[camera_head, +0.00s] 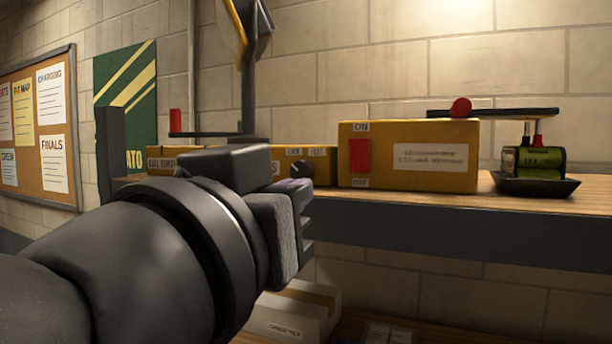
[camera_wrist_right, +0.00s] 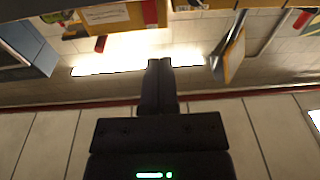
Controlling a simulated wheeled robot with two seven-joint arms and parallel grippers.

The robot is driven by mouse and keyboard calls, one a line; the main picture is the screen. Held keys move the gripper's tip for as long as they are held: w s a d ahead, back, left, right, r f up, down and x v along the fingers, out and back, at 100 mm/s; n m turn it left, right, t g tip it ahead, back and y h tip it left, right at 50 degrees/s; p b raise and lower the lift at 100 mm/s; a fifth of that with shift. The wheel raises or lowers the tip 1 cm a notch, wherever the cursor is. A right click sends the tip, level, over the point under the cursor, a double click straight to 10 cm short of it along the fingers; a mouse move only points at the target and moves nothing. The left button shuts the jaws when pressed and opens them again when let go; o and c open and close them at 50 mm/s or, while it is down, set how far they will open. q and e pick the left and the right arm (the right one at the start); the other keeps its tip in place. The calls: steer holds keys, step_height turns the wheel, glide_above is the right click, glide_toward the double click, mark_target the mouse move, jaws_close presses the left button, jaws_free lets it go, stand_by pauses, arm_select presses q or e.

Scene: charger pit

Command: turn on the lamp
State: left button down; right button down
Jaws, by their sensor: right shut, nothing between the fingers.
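A yellow box (camera_head: 450,158) with a red rocker switch (camera_head: 360,155) stands on the wooden shelf, with ON above the switch and a label below it. A black post with a yellow-edged head (camera_head: 235,25), probably the lamp, rises behind the shelf at upper left; its lit state is not clear. My left gripper (camera_head: 303,225) is in front of the shelf edge, left of and below the switch, apart from it; its fingers are seen side-on. My right gripper (camera_wrist_right: 158,65) is shut and empty in the right wrist view, below a yellow box (camera_wrist_right: 118,18) at the top.
A smaller yellow box with a black knob (camera_head: 300,173) stands left of the switch box. A black tray (camera_head: 535,187) holds a green battery-like device (camera_head: 533,162) at right. A carton (camera_head: 292,310) lies below the shelf. The shelf's dark front edge (camera_head: 450,235) is an obstacle.

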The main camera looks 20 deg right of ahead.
mark_target(358, 144)
steer(key=shift+s+a+r+m+h, duration=0.1)
steer(key=shift+s+r+m+h, duration=0.4)
steer(key=shift+s+r+m, duration=0.25)
steer(key=shift+n, duration=0.25)
steer(key=p+x, duration=0.5)
steer(key=x, duration=0.8)
steer(key=shift+f, duration=0.1)
steer(key=shift+w+d, duration=0.25)
steer(key=shift+d, duration=0.2)
